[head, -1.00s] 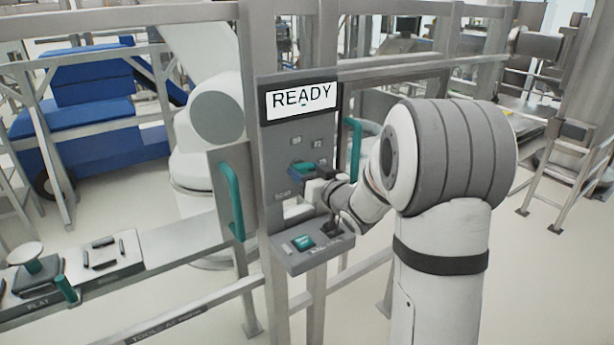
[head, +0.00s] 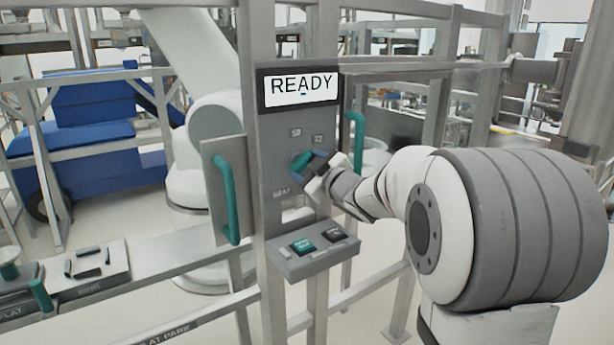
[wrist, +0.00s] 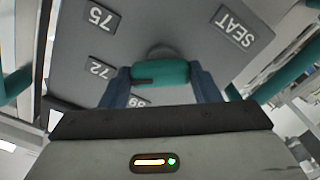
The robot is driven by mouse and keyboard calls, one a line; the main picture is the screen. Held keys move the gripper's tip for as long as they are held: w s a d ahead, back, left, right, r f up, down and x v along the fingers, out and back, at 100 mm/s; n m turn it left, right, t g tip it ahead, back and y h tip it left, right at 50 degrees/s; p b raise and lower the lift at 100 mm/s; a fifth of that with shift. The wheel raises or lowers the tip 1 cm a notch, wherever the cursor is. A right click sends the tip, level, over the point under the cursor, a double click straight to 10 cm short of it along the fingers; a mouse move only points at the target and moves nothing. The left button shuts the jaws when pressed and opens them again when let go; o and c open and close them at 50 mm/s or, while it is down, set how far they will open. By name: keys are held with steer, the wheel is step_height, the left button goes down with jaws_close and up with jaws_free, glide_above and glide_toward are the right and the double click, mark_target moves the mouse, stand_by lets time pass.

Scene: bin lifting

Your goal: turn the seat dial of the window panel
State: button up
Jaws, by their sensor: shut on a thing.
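The window panel (head: 283,122) is a grey upright plate with a screen (head: 300,91) reading READY. The seat dial (wrist: 160,73) has a teal bar-shaped knob and sits on the panel; in the head view the dial (head: 301,160) is mostly hidden by my gripper. My gripper (head: 310,166) is at the dial, with its two blue fingers on either end of the teal knob, shut on it. The wrist view shows the fingers (wrist: 160,82) and plates marked 75, 72, a partly hidden 69, and SEAT (wrist: 235,26).
A ledge with buttons (head: 313,254) juts out below the dial. Teal handles stand left (head: 226,198) and right (head: 357,140) of the panel. A rail with tool blocks (head: 90,268) runs at lower left. A white robot arm (head: 205,120) stands behind the panel.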

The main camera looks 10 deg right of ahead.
steer(key=shift+n+b, duration=0.3)
steer(key=shift+n, duration=0.1)
steer(key=o, duration=1)
steer(key=v, duration=0.7)
steer(key=shift+s+d, duration=0.1)
steer(key=shift+s, duration=0.3)
